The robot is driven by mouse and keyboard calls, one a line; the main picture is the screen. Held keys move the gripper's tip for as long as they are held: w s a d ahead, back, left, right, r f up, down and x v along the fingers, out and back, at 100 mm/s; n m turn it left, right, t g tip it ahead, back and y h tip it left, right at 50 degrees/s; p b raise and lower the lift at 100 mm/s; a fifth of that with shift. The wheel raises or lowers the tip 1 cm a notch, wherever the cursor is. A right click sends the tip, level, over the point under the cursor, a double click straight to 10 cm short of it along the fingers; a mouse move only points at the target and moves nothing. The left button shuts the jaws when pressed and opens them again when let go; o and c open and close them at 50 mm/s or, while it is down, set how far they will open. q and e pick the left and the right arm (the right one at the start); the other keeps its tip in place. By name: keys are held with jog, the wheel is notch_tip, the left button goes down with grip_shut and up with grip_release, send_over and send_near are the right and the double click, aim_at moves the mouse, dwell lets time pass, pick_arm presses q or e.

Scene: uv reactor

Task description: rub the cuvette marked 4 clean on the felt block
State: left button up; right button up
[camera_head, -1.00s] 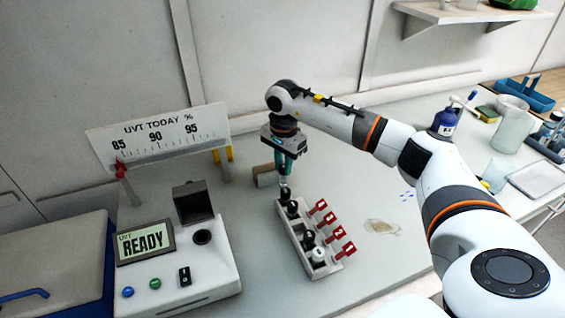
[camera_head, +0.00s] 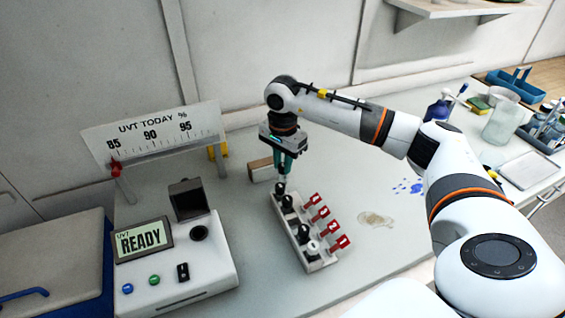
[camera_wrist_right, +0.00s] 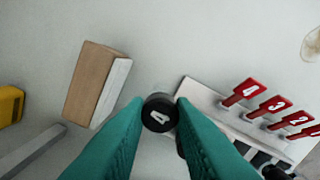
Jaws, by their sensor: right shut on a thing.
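My right gripper (camera_head: 282,182) is shut on the black cap of the cuvette marked 4 (camera_wrist_right: 159,113), at the far end of the rack (camera_head: 316,266). The white 4 on the cap faces up between the teal fingers in the right wrist view. The cuvette's body is hidden below the cap, so I cannot tell how far it is out of its slot. The felt block (camera_head: 260,169), brown with a pale side, lies just beyond the rack's far end; it also shows in the right wrist view (camera_wrist_right: 92,80), apart from the cuvette. My left gripper is not in view.
Red numbered flags (camera_head: 331,226) line the rack's right side, and other capped cuvettes (camera_head: 303,232) stand in it. The meter (camera_head: 195,265) reading READY is to the left, the UVT scale board (camera_head: 152,141) behind. A stain (camera_head: 375,219) and blue spots (camera_head: 410,187) mark the bench right of the rack.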

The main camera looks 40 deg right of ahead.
jog(key=shift+r+p, duration=1.7)
jog(key=shift+r, duration=1.5)
